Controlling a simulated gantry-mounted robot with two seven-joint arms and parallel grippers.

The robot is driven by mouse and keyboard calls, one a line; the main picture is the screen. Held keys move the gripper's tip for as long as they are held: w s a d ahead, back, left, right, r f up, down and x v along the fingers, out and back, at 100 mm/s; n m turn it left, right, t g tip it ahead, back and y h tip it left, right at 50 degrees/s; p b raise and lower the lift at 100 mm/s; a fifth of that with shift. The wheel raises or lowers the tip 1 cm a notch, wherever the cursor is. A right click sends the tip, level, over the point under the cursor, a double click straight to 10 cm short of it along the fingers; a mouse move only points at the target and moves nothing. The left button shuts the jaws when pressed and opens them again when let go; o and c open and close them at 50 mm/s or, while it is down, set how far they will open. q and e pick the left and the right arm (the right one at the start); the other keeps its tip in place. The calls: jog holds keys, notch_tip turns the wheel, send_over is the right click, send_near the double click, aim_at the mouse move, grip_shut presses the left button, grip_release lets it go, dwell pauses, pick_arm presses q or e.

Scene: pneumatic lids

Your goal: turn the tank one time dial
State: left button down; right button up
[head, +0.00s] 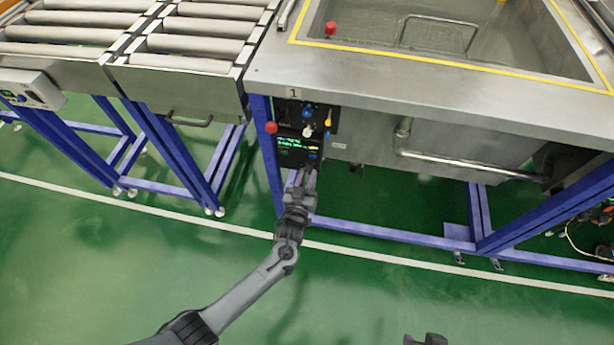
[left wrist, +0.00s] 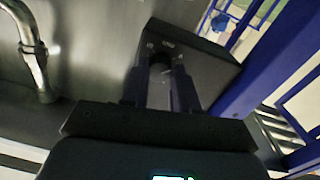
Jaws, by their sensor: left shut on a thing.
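Tank one (head: 450,80) is a metal basin with a yellow edge line and a "1" label at its front left corner. Its black control box (head: 292,151), with a small lit screen, hangs below that corner. My left gripper (head: 306,176) is at the lower front of this box. In the left wrist view, my left gripper (left wrist: 168,62) has its fingers around a small dark dial (left wrist: 178,63) on the face of the dark box (left wrist: 207,68) and is shut on it. The dial is mostly hidden by the fingers. My right gripper's fingers do not show.
A metal pipe (head: 445,160) runs along the tank front. Blue frame legs (head: 268,150) stand beside the box. Green floor in front is clear.

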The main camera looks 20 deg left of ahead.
pick_arm(q)
jog(key=m+p, duration=0.1)
jog(key=m, duration=0.2)
jog(key=shift+r+p, duration=0.2)
jog(key=shift+p, duration=0.2)
jog(key=m+p, duration=0.2)
jog(key=m, duration=0.2)
jog(key=m+p, duration=0.1)
jog(key=m, duration=0.3)
jog(key=shift+m+g, duration=0.3)
jog(key=shift+f+m+y+p, duration=0.1)
jog(key=shift+m+y+p, duration=0.3)
jog(key=shift+m, duration=1.1)
jog(key=c, duration=0.8)
grip_release()
jog(key=shift+c, duration=0.2)
jog(key=shift+s, duration=0.1)
